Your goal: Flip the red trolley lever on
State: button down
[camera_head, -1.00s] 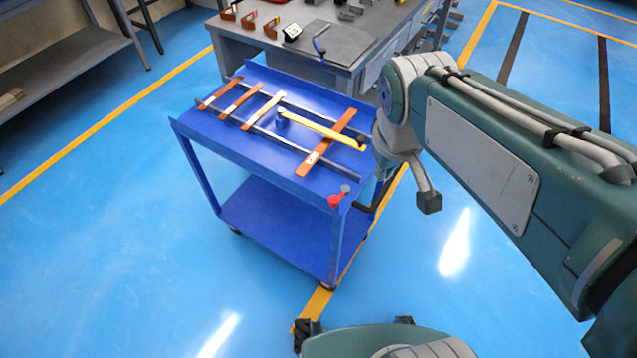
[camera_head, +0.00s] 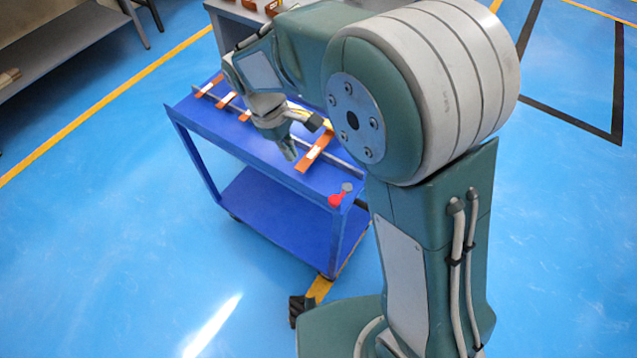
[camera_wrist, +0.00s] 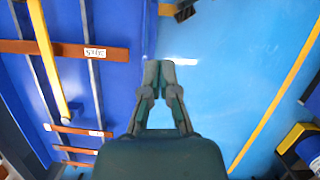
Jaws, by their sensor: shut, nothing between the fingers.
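The blue trolley (camera_head: 262,166) stands in front of me. The red lever (camera_head: 336,200) sits at its near right corner, beside a small grey knob (camera_head: 347,187). My gripper (camera_head: 289,154) hangs over the trolley's front edge, to the left of and beyond the lever in the head view. In the wrist view my gripper (camera_wrist: 158,66) is shut with nothing between its fingers. The trolley top (camera_wrist: 122,75) fills the left half there, and its edge runs under the fingertips. The red lever does not show in the wrist view.
Orange-brown bars (camera_head: 316,152) lie across rails on the trolley top; a yellow bar (camera_wrist: 48,55) also shows in the wrist view. A grey workbench (camera_head: 226,22) stands behind the trolley. Blue floor (camera_head: 110,240) is open to the left and in front.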

aim_at(341, 195)
jog(key=shift+f, duration=0.1)
jog(key=s+d+f, duration=0.3)
jog(key=d+f, duration=0.3)
jog(key=f, duration=0.4)
jog(key=shift+s, duration=0.2)
jog(key=shift+s+d, duration=0.1)
dwell(0.5)
